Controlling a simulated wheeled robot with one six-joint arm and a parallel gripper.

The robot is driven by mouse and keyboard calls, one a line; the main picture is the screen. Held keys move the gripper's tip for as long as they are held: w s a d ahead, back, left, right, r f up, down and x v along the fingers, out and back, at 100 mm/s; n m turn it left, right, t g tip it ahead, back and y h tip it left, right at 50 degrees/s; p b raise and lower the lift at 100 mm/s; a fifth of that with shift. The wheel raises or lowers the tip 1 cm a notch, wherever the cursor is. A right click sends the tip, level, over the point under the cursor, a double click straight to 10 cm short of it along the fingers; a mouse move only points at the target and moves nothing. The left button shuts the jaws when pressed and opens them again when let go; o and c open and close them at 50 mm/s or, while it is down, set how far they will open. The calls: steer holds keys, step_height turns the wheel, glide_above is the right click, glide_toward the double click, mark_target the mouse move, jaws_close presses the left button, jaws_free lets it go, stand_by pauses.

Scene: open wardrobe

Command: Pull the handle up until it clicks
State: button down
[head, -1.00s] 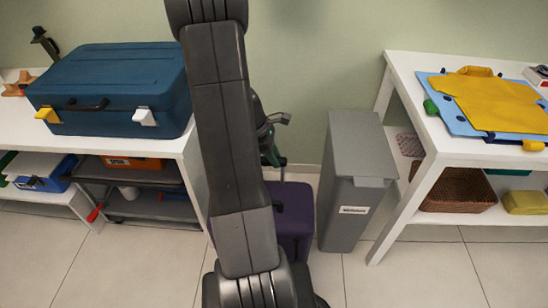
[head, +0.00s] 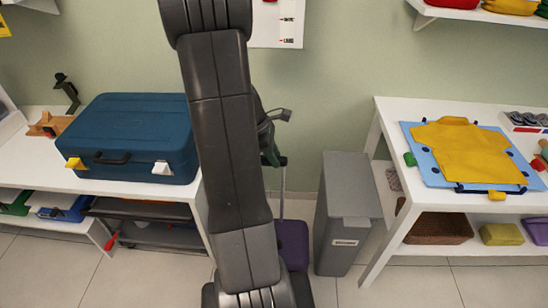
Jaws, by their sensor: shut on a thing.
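A purple suitcase (head: 294,238) stands on the floor by the wall, partly hidden behind my arm. A thin grey handle rod (head: 282,192) rises upright from it. My gripper (head: 272,152) is at the top of this rod, mostly hidden behind my arm. It is shut on the handle, but the fingers and the grip itself are hard to make out. Whether the handle has locked cannot be seen.
A grey bin (head: 346,215) stands close to the right of the suitcase. A white table (head: 130,180) with a blue case (head: 140,135) is on the left. Another white table (head: 385,130) with a folded yellow garment (head: 465,152) is on the right.

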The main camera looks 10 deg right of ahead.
steer(key=shift+r+p, duration=0.4)
steer(key=shift+r, duration=0.5)
steer(key=shift+w+r, duration=0.15)
steer(key=shift+r, duration=0.15)
steer(key=c, duration=1.2)
jaws_free()
steer(key=shift+o, duration=0.4)
steer(key=s+v, duration=0.1)
steer(key=v, duration=1.2)
steer(key=shift+w+a+r, duration=0.15)
steer(key=shift+w+r, duration=0.15)
steer(key=shift+w, duration=0.1)
steer(key=shift+f, duration=0.1)
